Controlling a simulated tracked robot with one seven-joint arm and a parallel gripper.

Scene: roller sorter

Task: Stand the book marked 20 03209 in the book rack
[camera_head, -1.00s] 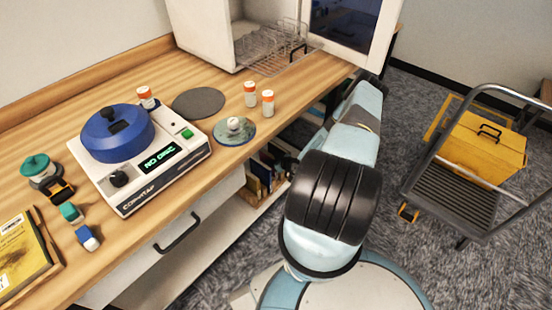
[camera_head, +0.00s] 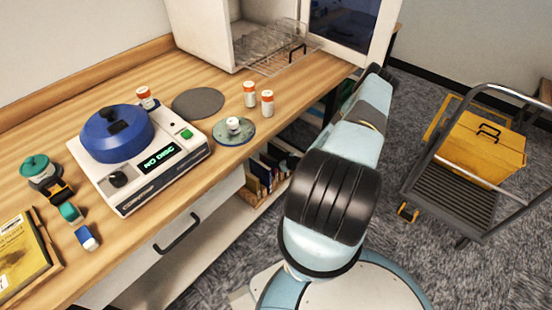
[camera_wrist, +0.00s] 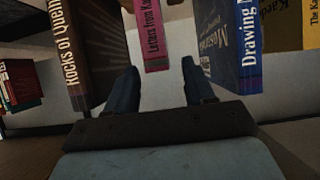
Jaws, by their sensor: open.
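In the wrist view, my gripper (camera_wrist: 158,68) is open, its two dark fingers apart and nothing seen gripped. A thin pink book, "Letters from Ka…" (camera_wrist: 154,35), stands just beyond, in line with the gap between the fingers. A dark brown book, "Rocks of Quen…" (camera_wrist: 85,55), is left of it; a dark blue one (camera_wrist: 215,40) and a blue "Drawing" book (camera_wrist: 249,50) are right. The number 20 03209 is not readable on any book. In the head view, a yellow book (camera_head: 20,255) lies flat on the counter. The gripper is hidden there.
Upright books (camera_head: 265,175) fill part of the shelf under the wooden counter (camera_head: 300,85). The counter bears a white machine with a blue lid (camera_head: 117,133), small bottles and discs. A cart with a yellow box (camera_head: 485,145) stands right. More books (camera_wrist: 20,85) show left in the wrist view.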

